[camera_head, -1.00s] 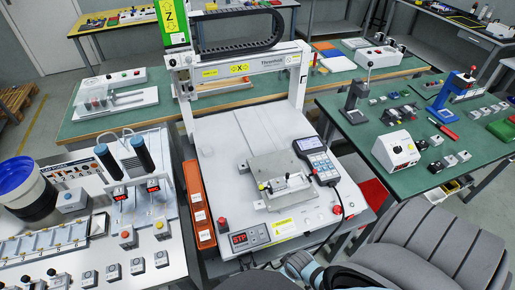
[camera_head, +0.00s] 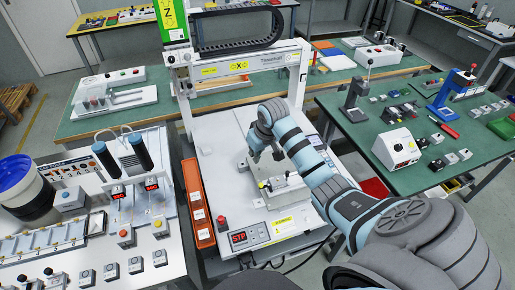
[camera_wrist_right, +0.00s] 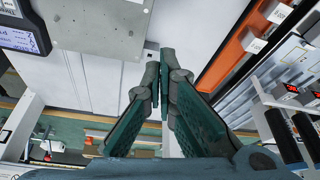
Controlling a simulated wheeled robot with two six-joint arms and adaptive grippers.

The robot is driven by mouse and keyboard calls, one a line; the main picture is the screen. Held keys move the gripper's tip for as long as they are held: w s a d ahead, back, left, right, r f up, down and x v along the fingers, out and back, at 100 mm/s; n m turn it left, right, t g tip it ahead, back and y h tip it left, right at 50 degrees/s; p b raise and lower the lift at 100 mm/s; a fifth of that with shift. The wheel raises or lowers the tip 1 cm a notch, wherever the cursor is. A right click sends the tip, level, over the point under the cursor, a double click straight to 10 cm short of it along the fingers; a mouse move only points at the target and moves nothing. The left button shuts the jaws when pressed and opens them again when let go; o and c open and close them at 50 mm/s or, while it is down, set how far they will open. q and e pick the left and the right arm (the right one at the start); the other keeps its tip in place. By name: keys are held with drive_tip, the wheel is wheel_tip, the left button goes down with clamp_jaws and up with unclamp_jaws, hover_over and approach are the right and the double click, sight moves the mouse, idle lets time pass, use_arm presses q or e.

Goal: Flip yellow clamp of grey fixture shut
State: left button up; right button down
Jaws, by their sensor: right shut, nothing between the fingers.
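The grey fixture (camera_head: 285,192) sits on the white bed of the gantry machine, partly hidden by my right arm. A small yellow part of its clamp (camera_head: 262,185) shows at the fixture's left side; whether the clamp is open or shut is too small to tell. My right gripper (camera_head: 256,158) is above the back left part of the fixture, apart from the yellow part. In the wrist view my right gripper (camera_wrist_right: 164,58) is shut and empty, beside a grey plate (camera_wrist_right: 95,22); the yellow clamp does not show there. My left gripper is not in view.
The gantry frame (camera_head: 300,80) stands behind my right arm. An orange tray (camera_head: 197,205) runs along the bed's left edge. A control panel (camera_head: 250,236) with a red display is at the front. The handheld pendant (camera_head: 316,141) is mostly hidden by my arm.

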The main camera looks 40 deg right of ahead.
sight(265, 187)
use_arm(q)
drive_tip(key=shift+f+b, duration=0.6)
use_arm(e)
wheel_tip(265, 187, down, 10)
drive_tip(key=shift+s+r, duration=0.25)
drive_tip(key=shift+s, duration=0.1)
